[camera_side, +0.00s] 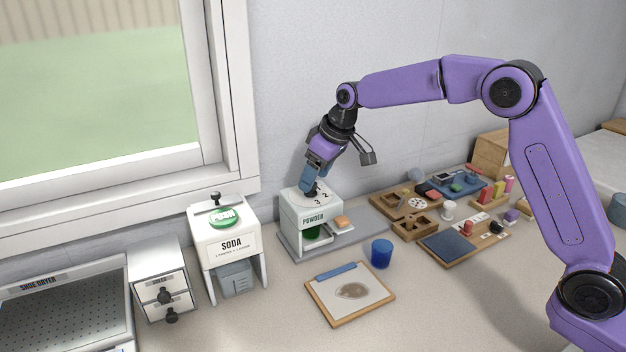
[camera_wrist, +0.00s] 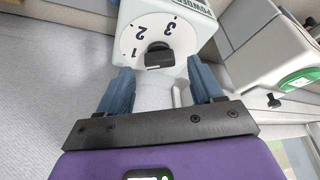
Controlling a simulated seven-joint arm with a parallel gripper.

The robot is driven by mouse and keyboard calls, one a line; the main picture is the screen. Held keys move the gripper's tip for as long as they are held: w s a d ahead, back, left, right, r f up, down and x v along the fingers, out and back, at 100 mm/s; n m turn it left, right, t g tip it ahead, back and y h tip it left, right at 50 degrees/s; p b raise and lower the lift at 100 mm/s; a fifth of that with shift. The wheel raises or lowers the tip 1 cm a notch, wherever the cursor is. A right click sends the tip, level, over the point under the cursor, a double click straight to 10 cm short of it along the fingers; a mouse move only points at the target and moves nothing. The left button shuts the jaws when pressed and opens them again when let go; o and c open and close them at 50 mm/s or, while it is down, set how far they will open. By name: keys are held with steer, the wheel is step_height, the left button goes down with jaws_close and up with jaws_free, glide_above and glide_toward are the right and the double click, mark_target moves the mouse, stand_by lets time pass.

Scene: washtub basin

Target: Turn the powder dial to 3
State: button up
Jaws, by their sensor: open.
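The powder dispenser (camera_side: 308,218) is a white box labelled POWDER with a green part beneath it. Its white dial (camera_wrist: 142,42) carries the numbers 1, 2 and 3 and a black knob (camera_wrist: 159,57). My gripper (camera_side: 309,189) is over the dispenser's top, pointing down, and hides the knob in the side view. In the wrist view my gripper (camera_wrist: 161,73) has its two blue fingers spread apart, with the knob just beyond and between their tips. I see no clear contact. I cannot tell which number the knob points to.
The SODA dispenser (camera_side: 225,243) with a green PUSH button stands left of the powder dispenser. A blue cup (camera_side: 381,253) and a clipboard (camera_side: 350,292) lie in front. Wooden trays (camera_side: 407,203) with small items are to the right. The front counter is mostly clear.

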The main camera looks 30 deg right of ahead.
steer(key=shift+x, duration=1.05)
steer(key=c, duration=1.1)
steer(key=shift+o, duration=0.2)
